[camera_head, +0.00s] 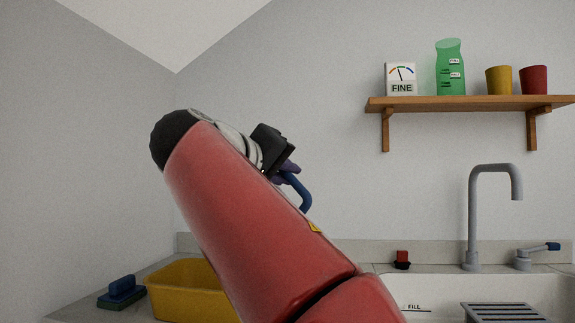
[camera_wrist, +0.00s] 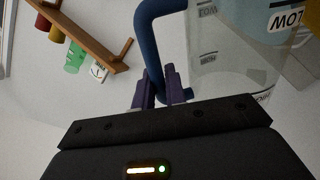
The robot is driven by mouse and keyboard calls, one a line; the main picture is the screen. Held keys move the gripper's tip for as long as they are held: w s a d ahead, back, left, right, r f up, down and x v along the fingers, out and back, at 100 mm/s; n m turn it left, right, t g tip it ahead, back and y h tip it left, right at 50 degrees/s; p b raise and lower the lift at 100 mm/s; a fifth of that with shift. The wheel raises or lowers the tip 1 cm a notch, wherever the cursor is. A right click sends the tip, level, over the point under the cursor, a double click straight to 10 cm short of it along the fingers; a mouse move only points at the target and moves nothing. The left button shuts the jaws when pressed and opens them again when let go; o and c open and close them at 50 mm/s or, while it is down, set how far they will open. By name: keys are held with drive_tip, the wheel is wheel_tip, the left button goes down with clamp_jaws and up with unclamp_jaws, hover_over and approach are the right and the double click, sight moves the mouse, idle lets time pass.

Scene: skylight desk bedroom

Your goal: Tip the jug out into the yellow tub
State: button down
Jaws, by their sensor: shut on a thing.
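The yellow tub (camera_head: 175,292) stands on the counter at lower left in the head view, its right part hidden behind my arm. My gripper (camera_head: 284,172) is above and to the right of it, shut on the jug's blue handle (camera_head: 300,190). In the wrist view my gripper's purple fingers (camera_wrist: 160,88) close on the handle (camera_wrist: 149,40). The clear jug (camera_wrist: 232,50) fills the upper right there, with upside-down lettering. In the head view my arm hides most of the jug. I cannot tell its exact tilt or what is in it.
A sink with a grey tap (camera_head: 472,215) and a rack (camera_head: 503,313) is at right. A wooden shelf (camera_head: 460,104) holds a gauge, a green bottle (camera_head: 450,70) and two cups. The air above the tub's left part looks clear.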

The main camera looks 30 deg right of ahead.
drive_tip(key=shift+w+a+n+g+p, duration=0.35)
drive_tip(key=shift+w+n+p, duration=0.55)
drive_tip(key=shift+p, duration=0.35)
drive_tip(key=shift+w+a+f+n+p, duration=0.25)
drive_tip(key=shift+w+f+n+p, duration=0.15)
drive_tip(key=shift+n+p, duration=0.25)
drive_tip(key=shift+f, duration=0.1)
drive_tip(key=shift+w+a+r+n+g+p, duration=0.15)
drive_tip(key=shift+w+r+n+g+p, duration=0.1)
drive_tip(key=shift+w+r+n+p, duration=0.2)
drive_tip(key=shift+w+a+r+n, duration=0.15)
drive_tip(key=shift+w+a+n, duration=0.05)
drive_tip(key=shift+w+n, duration=0.15)
idle(0.8)
